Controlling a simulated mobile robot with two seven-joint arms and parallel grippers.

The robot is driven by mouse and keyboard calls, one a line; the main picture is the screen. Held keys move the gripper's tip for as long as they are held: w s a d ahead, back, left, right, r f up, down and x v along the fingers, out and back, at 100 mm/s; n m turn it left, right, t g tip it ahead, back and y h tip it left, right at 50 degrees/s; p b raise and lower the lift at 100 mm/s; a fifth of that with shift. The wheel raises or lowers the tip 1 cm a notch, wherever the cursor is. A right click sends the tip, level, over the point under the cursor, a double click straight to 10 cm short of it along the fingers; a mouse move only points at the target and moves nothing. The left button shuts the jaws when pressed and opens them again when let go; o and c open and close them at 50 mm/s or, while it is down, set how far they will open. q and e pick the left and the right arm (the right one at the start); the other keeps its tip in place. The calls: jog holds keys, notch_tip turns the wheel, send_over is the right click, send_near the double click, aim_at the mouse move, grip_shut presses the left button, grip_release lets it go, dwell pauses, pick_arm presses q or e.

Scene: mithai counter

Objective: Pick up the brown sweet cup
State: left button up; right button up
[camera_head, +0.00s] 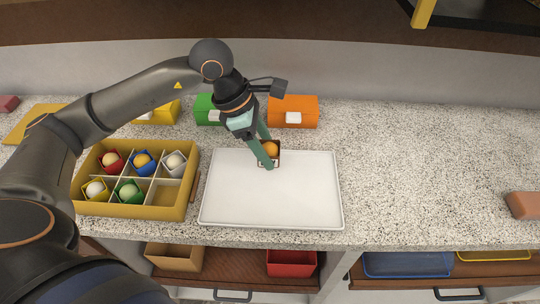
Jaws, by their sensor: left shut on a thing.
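The brown sweet cup (275,158) holds an orange ball-shaped sweet (270,149). It is at the back part of the white tray (290,207); I cannot tell whether it touches the tray. My left gripper (267,158) reaches down from above, its green fingers shut on the cup. The fingers hide the cup's left part. My right gripper is not in view.
A yellow box (135,208) with compartments stands left of the tray, holding several coloured cups with sweets; its front right compartment is empty. Green (208,109) and orange (293,110) boxes stand behind. The counter to the right is mostly clear, with a reddish block (523,205).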

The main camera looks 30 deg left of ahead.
pick_arm(q)
jog(key=s+a+r+b, duration=0.1)
jog(key=s+r+b, duration=0.1)
jog(key=s+r, duration=0.6)
jog(key=s, duration=0.4)
jog(key=shift+s+r, duration=0.15)
jog(key=shift+s, duration=0.1)
